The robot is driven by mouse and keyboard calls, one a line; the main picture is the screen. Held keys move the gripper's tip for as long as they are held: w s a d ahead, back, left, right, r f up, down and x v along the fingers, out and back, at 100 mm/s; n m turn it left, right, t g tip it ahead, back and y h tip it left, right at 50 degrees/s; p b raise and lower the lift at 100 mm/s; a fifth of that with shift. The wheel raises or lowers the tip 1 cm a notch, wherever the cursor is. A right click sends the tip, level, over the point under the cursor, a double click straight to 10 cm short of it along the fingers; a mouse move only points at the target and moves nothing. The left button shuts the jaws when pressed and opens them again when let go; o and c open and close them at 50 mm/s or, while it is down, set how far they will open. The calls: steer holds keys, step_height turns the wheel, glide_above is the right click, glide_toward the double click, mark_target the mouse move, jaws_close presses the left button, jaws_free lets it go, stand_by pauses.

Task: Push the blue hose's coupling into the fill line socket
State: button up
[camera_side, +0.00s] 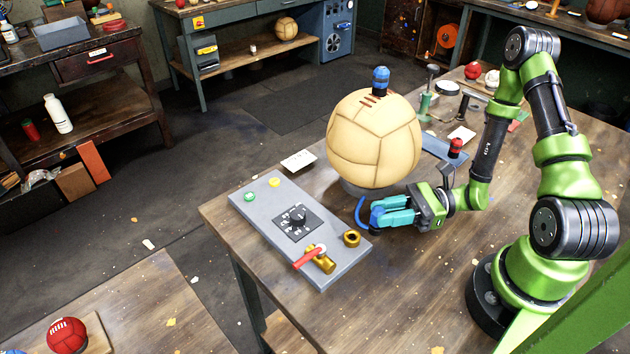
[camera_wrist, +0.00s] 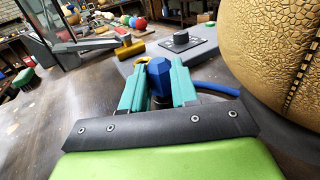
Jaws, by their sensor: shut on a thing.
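My gripper (camera_side: 384,213) is low over the panel's right edge, with its teal fingers shut on the blue coupling (camera_wrist: 163,76). The coupling is a blue six-sided piece, and it also shows at the fingertips in the side view (camera_side: 376,213). The blue hose (camera_wrist: 219,88) runs out to the right of the fingers in the wrist view and curves up beside the ball in the side view (camera_side: 359,212). The brass socket (camera_side: 351,239) on the grey panel stands just left of and below the fingertips, apart from the coupling. In the wrist view the fingers partly hide a brass rim.
The grey panel (camera_side: 262,222) carries a black dial (camera_side: 297,220), a green button, a yellow button and a brass valve (camera_side: 321,262) with a red lever. A big tan leather ball (camera_side: 373,145) stands close behind my gripper. A white card (camera_side: 298,160) lies behind the panel.

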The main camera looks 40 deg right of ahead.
steer(key=o, duration=1)
steer(key=shift+f, duration=0.1)
